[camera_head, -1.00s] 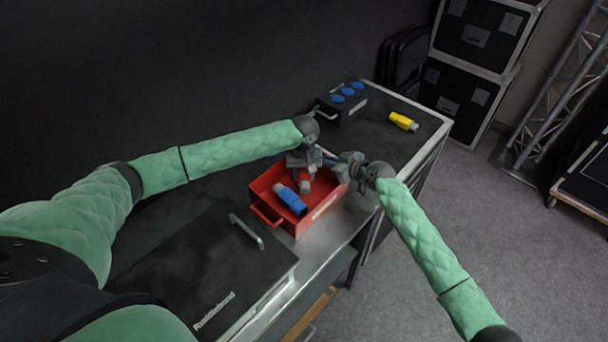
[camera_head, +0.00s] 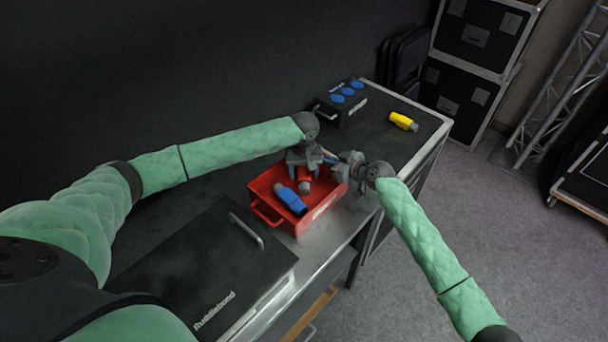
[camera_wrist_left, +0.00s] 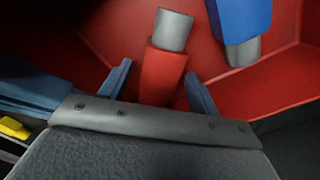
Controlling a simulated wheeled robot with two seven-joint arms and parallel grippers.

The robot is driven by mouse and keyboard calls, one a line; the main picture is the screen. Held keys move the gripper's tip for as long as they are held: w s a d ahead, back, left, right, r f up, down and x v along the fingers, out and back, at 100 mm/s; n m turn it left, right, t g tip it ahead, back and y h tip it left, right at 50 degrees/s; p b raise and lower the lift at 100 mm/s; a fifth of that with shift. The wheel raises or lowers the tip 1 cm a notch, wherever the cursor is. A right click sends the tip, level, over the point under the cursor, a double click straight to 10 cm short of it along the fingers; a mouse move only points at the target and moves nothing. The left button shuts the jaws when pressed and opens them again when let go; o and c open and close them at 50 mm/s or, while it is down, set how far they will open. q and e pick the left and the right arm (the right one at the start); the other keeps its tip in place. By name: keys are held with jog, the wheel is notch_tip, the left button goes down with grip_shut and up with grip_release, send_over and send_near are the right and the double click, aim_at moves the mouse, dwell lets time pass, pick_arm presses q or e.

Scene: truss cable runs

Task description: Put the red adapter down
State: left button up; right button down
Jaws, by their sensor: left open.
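The red adapter (camera_head: 305,186) lies in the red bin (camera_head: 266,215), its grey end showing in the left wrist view, where its red body (camera_wrist_left: 163,72) sits between the fingers of my left gripper (camera_wrist_left: 160,86). The fingers are apart, with gaps on both sides of the adapter. In the head view my left gripper (camera_head: 308,168) is over the bin's far part, its tips partly hidden. My right gripper (camera_head: 340,167) is at the bin's far right edge; its fingers are too small and covered to tell whether they hold the rim.
A blue adapter (camera_head: 291,201) lies in the bin beside the red one. A black box with blue sockets (camera_head: 341,102) and a yellow adapter (camera_head: 402,121) are on the far worktop. A black case with a handle (camera_head: 205,270) is nearer.

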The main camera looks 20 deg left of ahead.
aim_at(304, 172)
pick_arm(q)
notch_tip(304, 172, up, 11)
jog(key=shift+f, duration=0.15)
dwell(0.4)
pick_arm(e)
jog(key=c, duration=1.5)
grip_release()
jog(key=shift+c, duration=0.2)
jog(key=shift+d, duration=0.1)
